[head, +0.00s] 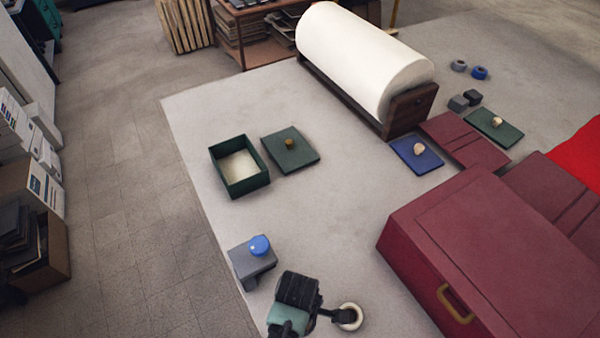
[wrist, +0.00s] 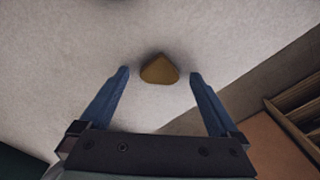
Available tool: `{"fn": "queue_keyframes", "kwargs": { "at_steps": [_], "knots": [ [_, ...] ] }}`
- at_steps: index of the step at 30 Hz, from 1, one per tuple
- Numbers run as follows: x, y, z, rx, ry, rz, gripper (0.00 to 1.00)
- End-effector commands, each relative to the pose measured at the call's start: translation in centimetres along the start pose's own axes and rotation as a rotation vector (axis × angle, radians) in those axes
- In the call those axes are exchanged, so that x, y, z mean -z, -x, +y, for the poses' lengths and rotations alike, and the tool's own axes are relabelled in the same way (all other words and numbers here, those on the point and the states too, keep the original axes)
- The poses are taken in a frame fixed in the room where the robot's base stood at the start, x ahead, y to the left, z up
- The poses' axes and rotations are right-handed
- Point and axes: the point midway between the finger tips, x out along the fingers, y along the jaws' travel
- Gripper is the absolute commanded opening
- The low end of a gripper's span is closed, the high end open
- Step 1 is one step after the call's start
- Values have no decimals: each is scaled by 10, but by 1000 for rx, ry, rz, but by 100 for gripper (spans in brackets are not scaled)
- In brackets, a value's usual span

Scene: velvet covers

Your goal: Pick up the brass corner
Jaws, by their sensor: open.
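The brass corner (wrist: 159,70) is a small, rounded triangular, dull gold piece lying on the pale grey cloth in the wrist view. My gripper (wrist: 159,75) is open, with one blue finger on each side of the brass corner in the picture. Clear gaps show between the piece and both fingers, and nothing is held. How far the fingertips are above the cloth is hard to tell. In the head view, my dark arm end is at the bottom centre, and I cannot make out the brass corner there.
A white ring (head: 350,316) lies just right of my arm end. A dark red case (head: 490,260) fills the right. A green open box (head: 240,168) and a white roll (head: 365,60) stand farther back.

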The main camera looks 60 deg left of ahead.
Motion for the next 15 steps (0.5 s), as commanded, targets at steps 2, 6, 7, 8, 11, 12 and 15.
{"fn": "queue_keyframes", "kwargs": {
  "at_steps": [2, 6, 7, 8, 11, 12, 15],
  "knots": [
    [0, -2, 0, -1, 0, 0, 97],
    [0, -2, 0, -2, 0, 0, 97],
    [0, -2, 0, -2, 0, 0, 97],
    [0, -2, 0, -2, 0, 0, 95],
    [0, -2, 0, -2, 0, 0, 77],
    [0, -2, 0, -2, 0, 0, 70],
    [0, -2, 0, -1, 0, 0, 52]
  ]
}}
